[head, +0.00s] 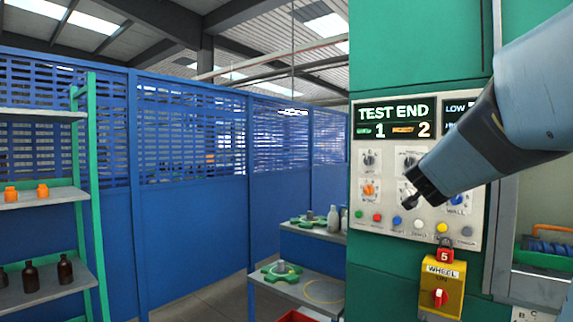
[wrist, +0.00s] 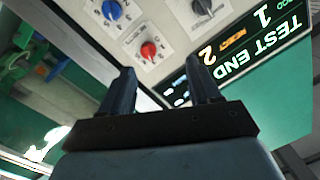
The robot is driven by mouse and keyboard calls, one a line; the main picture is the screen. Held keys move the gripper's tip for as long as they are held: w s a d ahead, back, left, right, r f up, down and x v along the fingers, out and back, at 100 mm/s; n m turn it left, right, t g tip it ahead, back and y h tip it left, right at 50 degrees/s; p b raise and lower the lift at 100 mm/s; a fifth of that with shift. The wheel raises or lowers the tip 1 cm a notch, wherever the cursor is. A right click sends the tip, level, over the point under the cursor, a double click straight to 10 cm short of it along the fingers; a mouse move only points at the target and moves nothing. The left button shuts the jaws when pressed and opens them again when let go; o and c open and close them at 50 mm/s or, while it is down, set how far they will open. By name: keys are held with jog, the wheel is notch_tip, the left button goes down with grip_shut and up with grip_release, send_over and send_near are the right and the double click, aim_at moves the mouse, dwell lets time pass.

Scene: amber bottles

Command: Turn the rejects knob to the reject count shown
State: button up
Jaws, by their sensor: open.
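The control panel (head: 385,215) on the green machine carries several knobs. In the wrist view the display (wrist: 250,50) is upside down, and the label by the 2 appears to read REJECT. An orange knob (head: 369,190) sits at the panel's lower left. A black knob (head: 410,161) is above my gripper (head: 412,190). In the wrist view my gripper (wrist: 161,68) is open and empty, with a red knob (wrist: 149,50) beyond the fingertips. The knob labels are too small to tell which is rejects.
A blue knob (head: 458,199) is right of my gripper. Coloured buttons (head: 397,221) line the panel's bottom. A yellow switch box (head: 442,285) with a red lock hangs below. Shelves with bottles (head: 32,278) stand left.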

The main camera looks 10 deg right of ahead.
jog(key=w+d, duration=0.4)
jog(key=d, duration=0.2)
jog(key=w+d+m+g+h, duration=0.1)
jog(key=w+d, duration=0.3)
jog(key=d, duration=0.3)
jog(key=shift+r+h, duration=0.3)
jog(key=shift+r, duration=0.05)
jog(key=c, duration=1)
jog(key=shift+c, duration=0.2)
